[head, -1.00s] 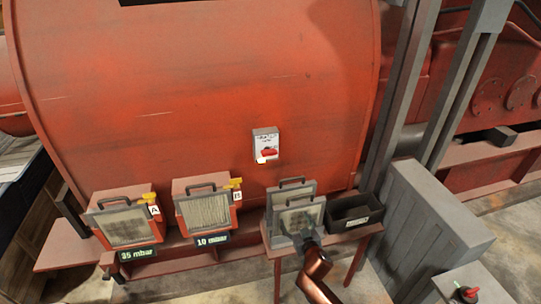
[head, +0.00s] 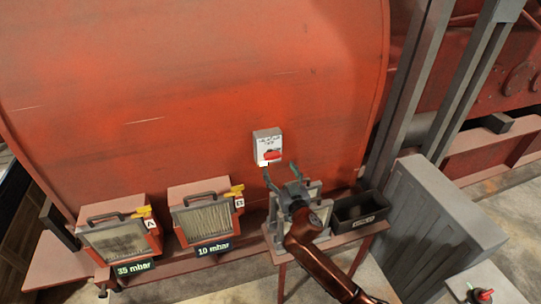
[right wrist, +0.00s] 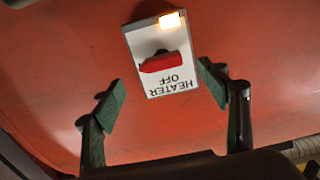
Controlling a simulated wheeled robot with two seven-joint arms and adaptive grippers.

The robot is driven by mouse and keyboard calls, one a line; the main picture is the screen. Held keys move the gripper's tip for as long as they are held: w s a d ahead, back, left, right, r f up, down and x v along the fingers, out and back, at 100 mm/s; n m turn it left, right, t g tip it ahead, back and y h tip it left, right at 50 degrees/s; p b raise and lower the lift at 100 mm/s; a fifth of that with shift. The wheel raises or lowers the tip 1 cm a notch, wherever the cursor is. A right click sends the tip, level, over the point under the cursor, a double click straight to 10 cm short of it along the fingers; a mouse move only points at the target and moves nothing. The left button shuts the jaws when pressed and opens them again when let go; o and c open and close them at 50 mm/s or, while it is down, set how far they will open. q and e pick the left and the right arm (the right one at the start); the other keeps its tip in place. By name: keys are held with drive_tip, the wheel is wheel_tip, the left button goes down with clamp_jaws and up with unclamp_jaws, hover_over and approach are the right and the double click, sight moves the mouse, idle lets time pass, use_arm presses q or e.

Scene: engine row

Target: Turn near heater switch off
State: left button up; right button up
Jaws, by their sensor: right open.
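The heater switch (head: 267,143) is a small white box on the red drum. It has a red rotary knob (head: 272,155), which also shows in the right wrist view (right wrist: 164,62), lying roughly crosswise. There the label "HEATER OFF" reads upside down, and a small lamp (right wrist: 170,21) glows amber at one end of the box. My right gripper (head: 280,172) is open and empty just below the box. In the right wrist view its fingers (right wrist: 163,88) stand apart on either side of the box's label end, not visibly touching it. My left gripper is not in view.
Two filter boxes, A (head: 118,239) and B (head: 208,216), stand on the ledge at left. Upright filter frames (head: 315,192) and a black bin (head: 358,213) sit below the switch. Grey posts (head: 408,85) and a grey cabinet (head: 440,215) stand at right. Another red knob (head: 485,295) is at lower right.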

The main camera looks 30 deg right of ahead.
sight(274, 158)
drive_tip(key=x, duration=0.6)
drive_tip(key=shift+w, duration=0.35)
drive_tip(key=shift+c, duration=0.3)
drive_tip(key=c, duration=0.6)
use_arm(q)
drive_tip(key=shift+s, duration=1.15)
use_arm(e)
drive_tip(key=c, duration=0.5)
